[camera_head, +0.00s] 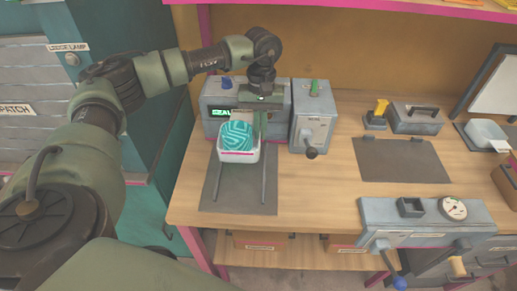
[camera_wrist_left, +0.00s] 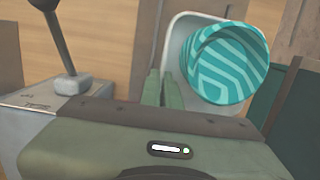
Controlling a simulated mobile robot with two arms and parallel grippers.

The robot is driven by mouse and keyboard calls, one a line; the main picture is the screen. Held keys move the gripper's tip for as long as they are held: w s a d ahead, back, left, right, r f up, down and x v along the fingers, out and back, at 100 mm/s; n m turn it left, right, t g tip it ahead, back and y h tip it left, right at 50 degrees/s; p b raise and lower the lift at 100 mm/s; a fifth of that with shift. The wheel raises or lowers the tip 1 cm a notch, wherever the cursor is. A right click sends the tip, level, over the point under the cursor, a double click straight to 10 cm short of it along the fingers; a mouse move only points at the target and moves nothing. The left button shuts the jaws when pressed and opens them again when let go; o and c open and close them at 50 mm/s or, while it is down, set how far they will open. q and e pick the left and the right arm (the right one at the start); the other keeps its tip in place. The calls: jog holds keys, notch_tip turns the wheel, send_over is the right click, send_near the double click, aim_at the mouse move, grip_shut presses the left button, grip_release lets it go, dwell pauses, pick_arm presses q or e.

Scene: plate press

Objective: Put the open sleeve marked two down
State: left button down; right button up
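A white open-topped sleeve (camera_head: 239,156), seemingly the sleeve of the task, is over the dark mat (camera_head: 210,196) in front of the grey machine with a lit green display. It holds a teal, striped round thing (camera_head: 236,136); no mark two is legible. My left gripper (camera_head: 259,128) points down at the sleeve's right edge. In the left wrist view its two green fingers (camera_wrist_left: 162,92) are close together at the rim of the white sleeve (camera_wrist_left: 181,45) and look shut on it. Whether the sleeve touches the mat is unclear. My right gripper is out of view.
The grey machine (camera_head: 222,93) and a lever box (camera_head: 313,125) stand behind and right. Two thin rails flank the mat. A dark flat sheet (camera_head: 400,160) lies farther right, with a grey press-like unit (camera_head: 425,215) at the front edge. Bare wood lies between.

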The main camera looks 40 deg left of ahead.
pick_arm(q)
notch_tip(320, 180, down, 10)
jog(key=shift+r+p, duration=0.1)
jog(key=shift+p, duration=0.9)
jog(key=shift+f, duration=0.2)
jog(key=shift+f+b, duration=0.2)
jog(key=shift+b, duration=0.1)
jog(key=c, duration=1.6)
grip_release()
jog(key=shift+r, duration=0.1)
jog(key=shift+c, duration=0.2)
